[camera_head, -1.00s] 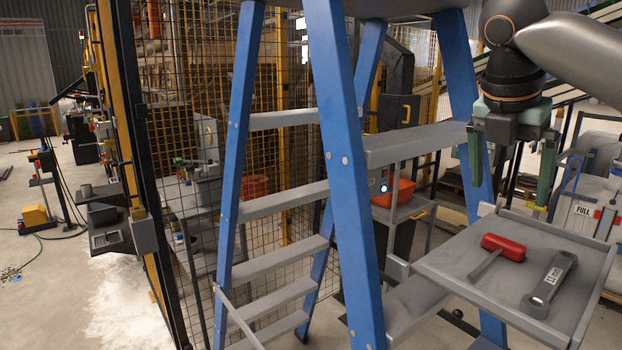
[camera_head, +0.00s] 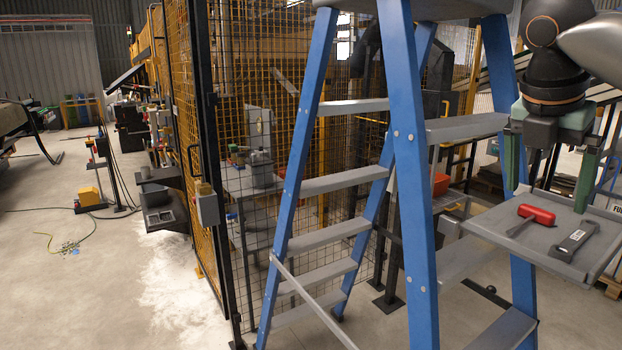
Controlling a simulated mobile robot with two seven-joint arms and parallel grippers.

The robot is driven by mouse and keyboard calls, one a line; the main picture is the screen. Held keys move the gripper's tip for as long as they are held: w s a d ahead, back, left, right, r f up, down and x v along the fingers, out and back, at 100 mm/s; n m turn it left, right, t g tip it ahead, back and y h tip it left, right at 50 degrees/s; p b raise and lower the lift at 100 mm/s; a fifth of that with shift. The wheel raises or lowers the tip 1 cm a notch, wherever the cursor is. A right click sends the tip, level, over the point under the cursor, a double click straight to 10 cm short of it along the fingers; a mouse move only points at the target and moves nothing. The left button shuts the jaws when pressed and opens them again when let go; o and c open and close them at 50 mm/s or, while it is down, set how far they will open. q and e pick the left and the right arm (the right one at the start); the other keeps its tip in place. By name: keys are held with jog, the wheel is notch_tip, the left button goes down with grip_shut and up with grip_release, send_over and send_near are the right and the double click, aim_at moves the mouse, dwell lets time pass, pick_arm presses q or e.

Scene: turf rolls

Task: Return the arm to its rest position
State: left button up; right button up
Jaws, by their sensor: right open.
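My right arm comes in from the upper right. Its gripper (camera_head: 548,182) points down with two green fingers apart and nothing between them. It hangs just above and behind the far left part of a grey tray (camera_head: 494,228). On the tray lie a red-headed mallet (camera_head: 536,214) and a dark grey wrench-like tool (camera_head: 574,240) with a pale label. Both are apart from the fingers as far as I can see. My left gripper is not in view.
A blue stepladder (camera_head: 407,170) with grey steps stands in front, close to the tray. Behind it is a wire mesh fence (camera_head: 232,80) with yellow and black posts. Open concrete floor (camera_head: 110,290) lies at the left. A control box (camera_head: 207,207) sits on the fence post.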

jog(key=w+a+f+n+t, duration=0.1)
jog(key=w+a+f, duration=0.1)
jog(key=a+f, duration=0.8)
jog(key=w+a+f, duration=0.3)
jog(key=a+f, duration=0.3)
jog(key=f, duration=0.8)
jog(key=s+a+f+m+y, duration=0.4)
jog(key=s+a+f+y, duration=0.2)
jog(key=s+a+f, duration=0.5)
jog(key=s+d+f+m+h, duration=0.2)
jog(key=s+d+f+m, duration=1.1)
jog(key=s+m, duration=0.45)
jog(key=w+a+f+t+y, duration=0.1)
jog(key=w+a+f+t, duration=0.1)
jog(key=f, duration=0.3)
jog(key=w+a+f+t+y, duration=0.1)
jog(key=w+a+f+t, duration=0.1)
jog(key=w+f+t, duration=0.2)
jog(key=shift+a+f+m, duration=0.15)
jog(key=shift+f+m, duration=0.3)
jog(key=shift+f, duration=0.5)
